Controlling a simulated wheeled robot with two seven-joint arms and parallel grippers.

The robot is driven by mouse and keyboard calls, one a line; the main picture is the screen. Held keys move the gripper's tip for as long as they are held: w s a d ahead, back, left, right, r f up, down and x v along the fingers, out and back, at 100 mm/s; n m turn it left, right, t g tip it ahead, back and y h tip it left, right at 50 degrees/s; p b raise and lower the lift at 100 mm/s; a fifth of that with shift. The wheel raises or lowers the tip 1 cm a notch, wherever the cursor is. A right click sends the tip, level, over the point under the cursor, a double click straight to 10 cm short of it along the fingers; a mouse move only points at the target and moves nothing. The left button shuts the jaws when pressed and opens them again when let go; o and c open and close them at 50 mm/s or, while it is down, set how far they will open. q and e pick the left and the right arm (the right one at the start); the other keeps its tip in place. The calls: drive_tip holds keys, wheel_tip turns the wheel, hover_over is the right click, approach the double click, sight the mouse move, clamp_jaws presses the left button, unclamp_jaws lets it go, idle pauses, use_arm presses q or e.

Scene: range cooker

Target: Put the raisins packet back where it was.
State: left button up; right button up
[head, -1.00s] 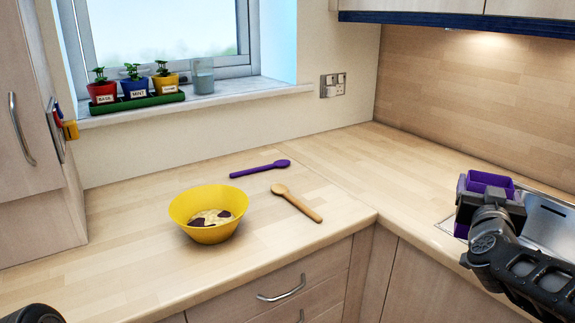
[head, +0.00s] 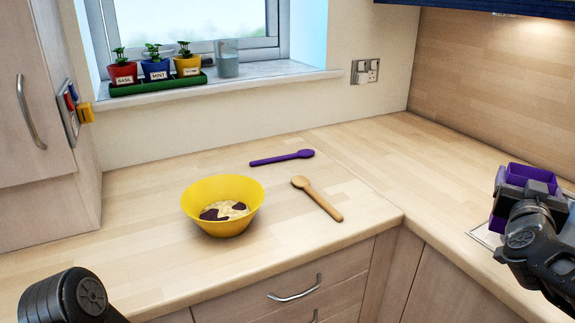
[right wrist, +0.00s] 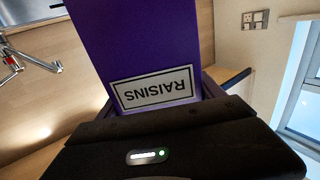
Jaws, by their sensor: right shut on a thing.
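The purple raisins packet (head: 531,174) is in my right gripper (head: 527,192), at the right of the head view in front of the sink edge. In the right wrist view the packet (right wrist: 145,35) shows a white label reading RAISINS, upside down in the picture. My right gripper (right wrist: 205,88) is shut on it, its fingers partly hidden by the wrist body. Whether the packet touches anything below cannot be told. Only a dark link of my left arm shows at the lower left of the head view; the left gripper is out of view.
A yellow bowl (head: 199,211) with pale flakes and dark patches stands on the worktop (head: 130,215). A purple spoon (head: 281,158) and a wooden spoon (head: 318,199) lie right of it. Potted herbs (head: 156,68) and a glass (head: 227,58) stand on the windowsill. Worktop behind the spoons is clear.

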drive_tip(key=shift+s+d+r+m, duration=0.15)
drive_tip(key=shift+s+d+r, duration=0.1)
drive_tip(key=shift+r, duration=0.3)
drive_tip(key=shift+s+d+r+m, duration=0.1)
drive_tip(key=shift+s+r+m, duration=0.1)
drive_tip(key=shift+r, duration=0.3)
drive_tip(key=w+a+f+n+t+y, duration=0.1)
drive_tip(key=a+f+n+y, duration=0.3)
drive_tip(key=a+f, duration=0.9)
drive_tip(key=w+a+f+n+t+y, duration=0.2)
drive_tip(key=a+f+y, duration=0.4)
drive_tip(key=a+f, duration=0.8)
drive_tip(key=w+a+n, duration=0.1)
drive_tip(key=a+n, duration=0.1)
drive_tip(key=a, duration=0.2)
drive_tip(key=shift+w+f+y, duration=0.3)
drive_tip(key=shift+w, duration=0.1)
